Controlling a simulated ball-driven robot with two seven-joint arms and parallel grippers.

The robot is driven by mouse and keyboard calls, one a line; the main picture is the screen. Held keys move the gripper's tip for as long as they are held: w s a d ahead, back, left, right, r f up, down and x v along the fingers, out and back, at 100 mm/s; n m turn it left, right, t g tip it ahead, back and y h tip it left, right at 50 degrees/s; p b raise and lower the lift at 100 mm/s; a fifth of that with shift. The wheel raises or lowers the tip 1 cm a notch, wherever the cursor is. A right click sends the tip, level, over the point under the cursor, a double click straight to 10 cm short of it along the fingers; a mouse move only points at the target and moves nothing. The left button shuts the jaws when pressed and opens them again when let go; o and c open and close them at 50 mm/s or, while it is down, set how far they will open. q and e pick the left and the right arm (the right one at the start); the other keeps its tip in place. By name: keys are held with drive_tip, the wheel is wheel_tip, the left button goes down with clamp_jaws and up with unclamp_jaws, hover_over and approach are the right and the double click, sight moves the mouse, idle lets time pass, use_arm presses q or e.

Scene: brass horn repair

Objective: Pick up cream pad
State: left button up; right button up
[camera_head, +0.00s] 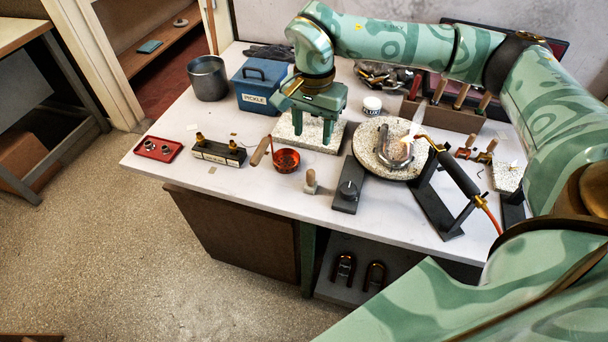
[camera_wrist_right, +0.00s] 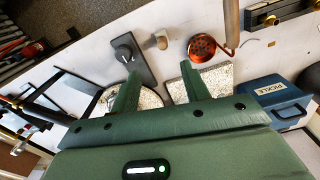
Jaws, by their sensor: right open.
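A pale, speckled square pad (camera_head: 285,131), the cream-coloured slab that best fits the cream pad, lies flat on the bench in front of the blue pickle box. It also shows in the wrist view (camera_wrist_right: 219,78), partly hidden by a finger. My right gripper (camera_head: 312,133) is open, with its fingers pointing down over this pad in the head view. I cannot tell whether the fingertips touch the pad. My left gripper is not in view.
A round speckled board (camera_head: 369,166) with a horseshoe-shaped piece and torch flame is right of the pad. The blue pickle box (camera_head: 262,85) stands behind, a red-orange cup (camera_head: 286,160) and dark knob box (camera_head: 348,185) in front. A white jar (camera_head: 372,105) is behind right.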

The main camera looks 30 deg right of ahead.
sight(311, 171)
wheel_tip(311, 171, down, 11)
drive_tip(key=shift+r+b, duration=0.1)
drive_tip(key=shift+b, duration=1.1)
drive_tip(key=f, duration=0.1)
drive_tip(key=f+b, duration=0.1)
drive_tip(key=f, duration=0.3)
drive_tip(key=shift+w+d+f+b, duration=0.1)
drive_tip(key=shift+w+d+b, duration=0.2)
drive_tip(key=shift+w, duration=0.1)
clamp_jaws()
